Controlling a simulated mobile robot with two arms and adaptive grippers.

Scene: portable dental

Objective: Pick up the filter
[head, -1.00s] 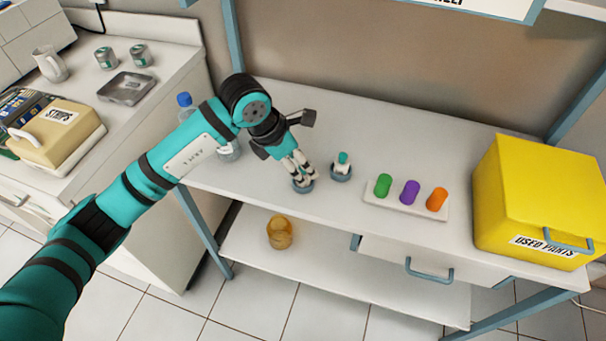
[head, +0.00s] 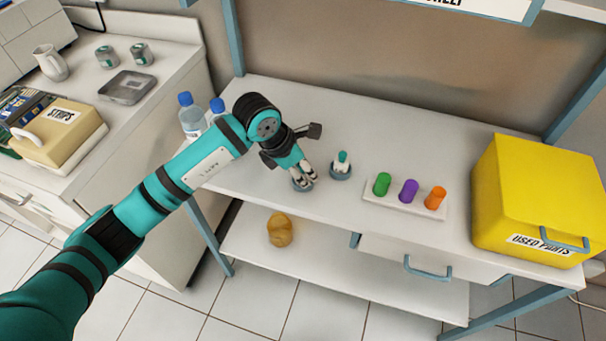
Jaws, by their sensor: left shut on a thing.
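My left gripper (head: 303,179) reaches down over a small grey round holder (head: 302,188) on the upper shelf. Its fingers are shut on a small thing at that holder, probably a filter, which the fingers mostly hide. I cannot tell whether it still touches the holder. Just to the right, a small white piece with a teal top (head: 342,160) stands upright in a similar grey holder (head: 340,173); it looks like another filter. My right gripper is not in view.
A white tray (head: 405,206) holds green, purple and orange cylinders. A yellow used-parts box (head: 530,200) stands at the right. Two blue-capped bottles (head: 190,117) stand behind my left arm. An amber jar (head: 280,229) is on the lower shelf. The back of the upper shelf is clear.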

